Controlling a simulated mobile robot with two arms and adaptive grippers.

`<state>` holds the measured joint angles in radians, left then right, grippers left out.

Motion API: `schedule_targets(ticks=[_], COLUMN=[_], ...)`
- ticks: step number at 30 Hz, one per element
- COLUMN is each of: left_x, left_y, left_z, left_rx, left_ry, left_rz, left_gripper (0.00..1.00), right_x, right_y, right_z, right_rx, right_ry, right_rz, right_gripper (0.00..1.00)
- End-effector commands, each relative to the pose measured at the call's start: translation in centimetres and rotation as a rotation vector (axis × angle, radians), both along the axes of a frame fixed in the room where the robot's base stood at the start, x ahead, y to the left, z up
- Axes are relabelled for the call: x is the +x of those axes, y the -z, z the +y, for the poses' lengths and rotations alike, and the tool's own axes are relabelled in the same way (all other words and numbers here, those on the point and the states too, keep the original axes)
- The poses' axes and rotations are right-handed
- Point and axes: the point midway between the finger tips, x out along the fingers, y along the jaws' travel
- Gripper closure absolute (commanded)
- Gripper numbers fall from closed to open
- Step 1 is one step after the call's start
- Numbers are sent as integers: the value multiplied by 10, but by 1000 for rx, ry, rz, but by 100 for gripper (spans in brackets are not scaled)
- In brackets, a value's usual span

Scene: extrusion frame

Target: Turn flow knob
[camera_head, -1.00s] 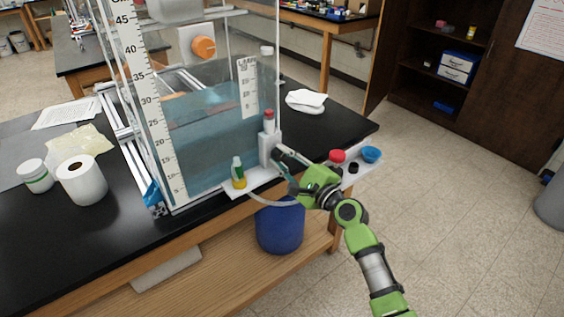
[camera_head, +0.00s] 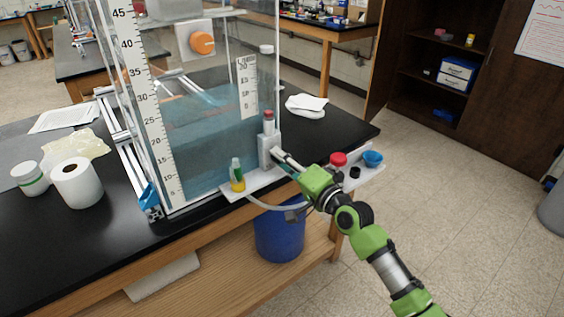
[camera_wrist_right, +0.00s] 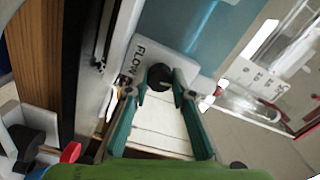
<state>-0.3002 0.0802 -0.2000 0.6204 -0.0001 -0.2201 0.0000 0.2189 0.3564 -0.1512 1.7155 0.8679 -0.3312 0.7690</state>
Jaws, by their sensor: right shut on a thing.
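The black round flow knob (camera_wrist_right: 159,76) sticks out of a light block marked FLOW (camera_wrist_right: 185,62) in the right wrist view. In the head view this block (camera_head: 265,153) stands at the tank's front corner, and the knob is hidden by my gripper. My right gripper (camera_head: 279,159) reaches the block from the right. In the wrist view the right gripper (camera_wrist_right: 160,84) has its green fingertips on either side of the knob, shut on it. My left gripper is not in view.
The clear water tank (camera_head: 205,135) stands behind the block. A small yellow-green bottle (camera_head: 237,176) is left of it on the white ledge. A blue bin (camera_head: 280,235) stands below.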

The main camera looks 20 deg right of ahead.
Motion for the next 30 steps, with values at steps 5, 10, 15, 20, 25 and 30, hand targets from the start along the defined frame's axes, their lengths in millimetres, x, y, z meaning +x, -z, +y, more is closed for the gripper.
schedule_targets(ticks=[5,10,15,20,25,30], left_x=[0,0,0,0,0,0], left_y=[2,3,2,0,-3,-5], left_z=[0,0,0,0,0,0], left_rx=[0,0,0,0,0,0], left_ry=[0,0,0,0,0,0], left_rz=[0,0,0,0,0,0], left_gripper=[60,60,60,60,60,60], right_x=[0,0,0,0,0,0], right_y=[1,1,1,0,0,0], right_z=[0,0,0,0,0,1], right_rx=[-162,-313,-465,-607,-752,-878], right_ry=[-1,-2,-2,-2,-1,-2], right_rz=[-56,-110,-165,-217,-269,-314], right_gripper=[99,99,99,99,99,99])
